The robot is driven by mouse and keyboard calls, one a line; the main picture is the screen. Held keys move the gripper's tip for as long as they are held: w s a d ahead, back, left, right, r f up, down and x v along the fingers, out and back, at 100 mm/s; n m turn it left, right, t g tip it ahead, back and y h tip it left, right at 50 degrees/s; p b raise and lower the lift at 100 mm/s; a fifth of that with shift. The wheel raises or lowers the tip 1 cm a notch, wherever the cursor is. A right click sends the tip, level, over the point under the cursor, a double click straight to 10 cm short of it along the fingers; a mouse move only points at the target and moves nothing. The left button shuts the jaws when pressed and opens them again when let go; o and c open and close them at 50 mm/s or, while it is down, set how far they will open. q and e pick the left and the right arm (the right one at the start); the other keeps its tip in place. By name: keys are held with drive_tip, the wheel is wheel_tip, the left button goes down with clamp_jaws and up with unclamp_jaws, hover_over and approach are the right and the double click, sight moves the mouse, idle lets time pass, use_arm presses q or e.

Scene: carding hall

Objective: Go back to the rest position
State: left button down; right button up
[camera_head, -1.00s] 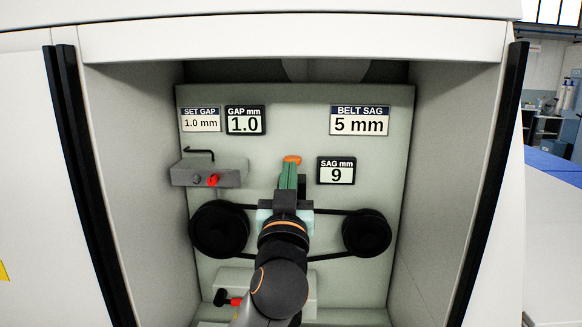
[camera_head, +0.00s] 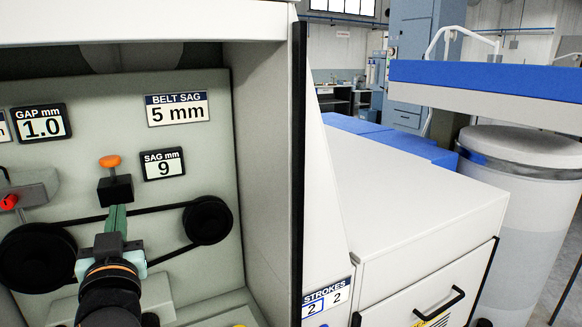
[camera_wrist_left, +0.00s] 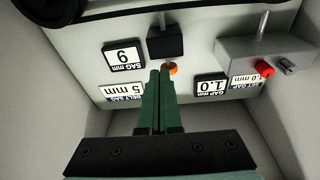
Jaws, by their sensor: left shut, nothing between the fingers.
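My left gripper (camera_head: 117,210) is in front of the pale panel (camera_head: 150,135) inside the open machine bay. Its green fingers are shut and empty. In the head view they end just below a black block (camera_head: 115,190) with an orange knob (camera_head: 110,161). In the left wrist view the shut fingertips (camera_wrist_left: 160,76) overlap the edge of the orange knob (camera_wrist_left: 172,69), with the black block (camera_wrist_left: 165,41) beyond; I cannot tell if they touch. My right gripper is not in view.
A belt runs between two black pulleys (camera_head: 208,220), (camera_head: 38,258) behind my arm. The bay's side wall and black edge strip (camera_head: 299,170) stand to the right. Beyond are a white cabinet (camera_head: 420,200) with a black handle and a grey bin (camera_head: 520,190).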

use_arm(q)
drive_tip(key=s+d+f+m+g+h, duration=0.1)
drive_tip(key=s+f+g+h, duration=0.1)
drive_tip(key=f, duration=0.6)
drive_tip(key=s+d+f+m+g+h, duration=0.1)
drive_tip(key=s+f+g+h, duration=0.1)
drive_tip(key=f, duration=0.6)
drive_tip(key=s+d+f+m+g+h, duration=0.1)
drive_tip(key=s+f+m+g, duration=0.1)
drive_tip(key=f, duration=0.7)
drive_tip(key=shift+s+d+f+g+h, duration=0.1)
drive_tip(key=shift+s+d+g+h, duration=0.15)
drive_tip(key=shift+s, duration=0.1)
drive_tip(key=shift+s+d+g+h, duration=0.1)
drive_tip(key=shift+s+g+h, duration=0.05)
drive_tip(key=shift+s+g, duration=0.15)
drive_tip(key=s+d+f+m+g+h, duration=0.1)
drive_tip(key=s+d+f+g+h, duration=0.15)
drive_tip(key=s+f, duration=0.55)
drive_tip(key=s+d+f+m+g+h, duration=0.1)
drive_tip(key=s+d+f+m+g, duration=0.2)
drive_tip(key=s+f, duration=0.5)
drive_tip(key=w+d+f+n+t+h, duration=0.1)
drive_tip(key=d+f+t, duration=0.3)
drive_tip(key=f, duration=0.5)
drive_tip(key=shift+w+d+h, duration=0.25)
drive_tip(key=shift+w+h, duration=0.45)
drive_tip(key=shift+h, duration=0.05)
drive_tip(key=shift+a, duration=0.1)
